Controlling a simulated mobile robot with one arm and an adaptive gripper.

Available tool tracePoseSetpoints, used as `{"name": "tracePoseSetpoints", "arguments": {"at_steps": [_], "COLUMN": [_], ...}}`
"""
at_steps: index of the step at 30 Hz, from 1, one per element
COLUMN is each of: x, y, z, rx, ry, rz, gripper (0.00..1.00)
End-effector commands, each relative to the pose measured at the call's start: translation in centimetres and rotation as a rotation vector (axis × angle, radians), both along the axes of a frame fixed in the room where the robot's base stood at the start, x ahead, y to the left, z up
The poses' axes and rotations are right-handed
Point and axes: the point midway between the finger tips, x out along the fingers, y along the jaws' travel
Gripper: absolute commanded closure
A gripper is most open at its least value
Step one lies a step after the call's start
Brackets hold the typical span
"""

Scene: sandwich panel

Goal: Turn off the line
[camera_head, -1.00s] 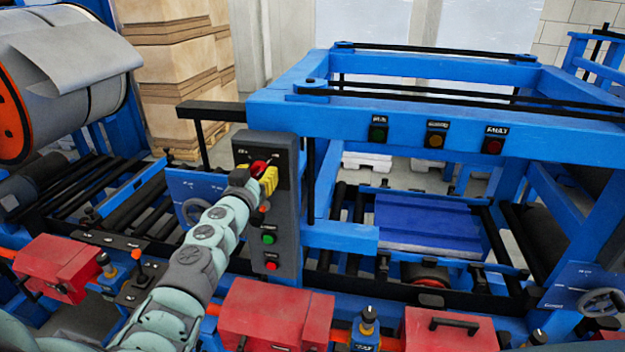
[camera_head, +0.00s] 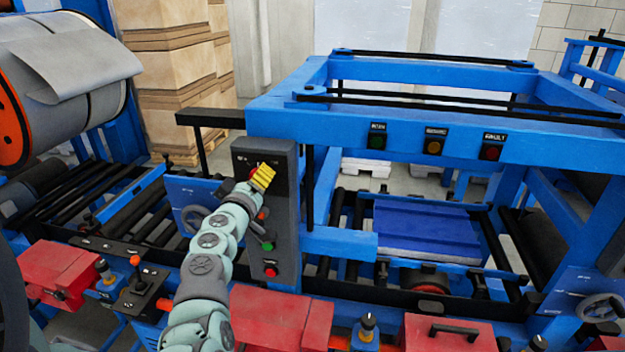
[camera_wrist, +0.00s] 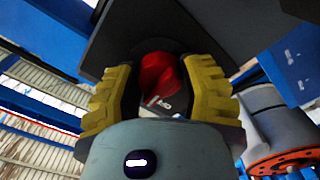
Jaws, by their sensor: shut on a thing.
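A dark grey control box (camera_head: 284,222) stands upright on the line's front. Near its top is a red rotary knob, clearest in the wrist view (camera_wrist: 160,76). My gripper (camera_head: 262,178) is at this knob, and its yellow fingers largely hide the knob in the head view. In the wrist view my gripper (camera_wrist: 158,92) has one finger on each side of the knob and is closed on it. Lower on the box are a green button (camera_head: 267,246) and a red button (camera_head: 270,270). A small orange-red part (camera_head: 262,214) shows beside my wrist.
A blue frame (camera_head: 420,130) right of the box carries green, amber and red panel lights. Red boxes (camera_head: 280,318) and small levers (camera_head: 135,262) line the front below my arm. A large metal coil (camera_head: 70,80) is at the left.

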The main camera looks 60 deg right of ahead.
Motion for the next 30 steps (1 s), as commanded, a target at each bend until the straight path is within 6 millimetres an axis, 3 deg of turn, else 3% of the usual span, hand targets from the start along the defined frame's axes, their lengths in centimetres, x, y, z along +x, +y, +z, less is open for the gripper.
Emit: {"name": "tracePoseSetpoints", "arguments": {"at_steps": [18,30], "x": [0.11,-0.05], "y": [0.11,0.01], "z": [-0.11,-0.03], "rx": [-0.207,-0.269], "ry": [0.502,0.657], "rz": [0.006,0.001], "gripper": [0.95,0.95]}}
